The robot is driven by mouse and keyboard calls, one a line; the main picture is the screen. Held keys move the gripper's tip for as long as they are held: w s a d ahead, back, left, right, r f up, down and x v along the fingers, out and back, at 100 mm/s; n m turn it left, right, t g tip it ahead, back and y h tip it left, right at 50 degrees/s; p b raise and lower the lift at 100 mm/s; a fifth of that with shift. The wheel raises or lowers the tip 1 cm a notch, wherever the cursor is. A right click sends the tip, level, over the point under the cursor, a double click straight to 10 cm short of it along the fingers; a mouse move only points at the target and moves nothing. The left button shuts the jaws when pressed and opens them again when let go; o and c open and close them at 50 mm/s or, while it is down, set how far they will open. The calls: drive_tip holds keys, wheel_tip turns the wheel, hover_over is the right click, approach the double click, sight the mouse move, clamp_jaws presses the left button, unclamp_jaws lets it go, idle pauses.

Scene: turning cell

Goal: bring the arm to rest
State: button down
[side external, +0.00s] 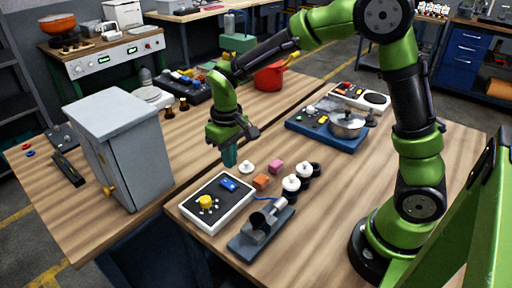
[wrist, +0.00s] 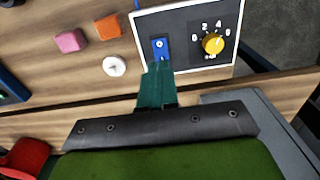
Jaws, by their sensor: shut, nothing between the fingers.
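My green arm bends over the table. Its gripper (side external: 230,158) hangs fingers down above the wooden table, behind the control panel (side external: 213,229). Its dark teal fingers are together, with nothing between them. In the wrist view the closed gripper (wrist: 160,70) overlaps the lower edge of the blue switch (wrist: 160,48) on the panel. Whether it touches the switch cannot be told there; the side view shows the fingertips apart from the switch (side external: 229,184). The panel's yellow knob (wrist: 213,44) sits beside the switch, in a ring of numbers.
A grey cabinet (side external: 120,150) stands at left. A white disc (side external: 246,167), pink block (side external: 276,166) and orange block (side external: 261,181) lie near the gripper. A clamp-like device (side external: 262,230) stands in front. A blue tray (side external: 322,138) with a pan and a red pot (side external: 269,78) are behind.

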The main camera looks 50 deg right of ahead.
drive_tip(key=s+d+r+m+t+y, duration=0.1)
drive_tip(key=s+d+r+m+t, duration=0.1)
drive_tip(key=s+r, duration=0.4)
drive_tip(key=s+d+r+m+t+y, duration=0.1)
drive_tip(key=s+r+t, duration=0.4)
drive_tip(key=s, duration=0.5)
wheel_tip(320, 180, up, 3)
drive_tip(key=shift+s+d+f+m, duration=0.15)
drive_tip(key=shift+d+f+m, duration=0.05)
drive_tip(key=shift+d+m, duration=0.35)
idle(1.8)
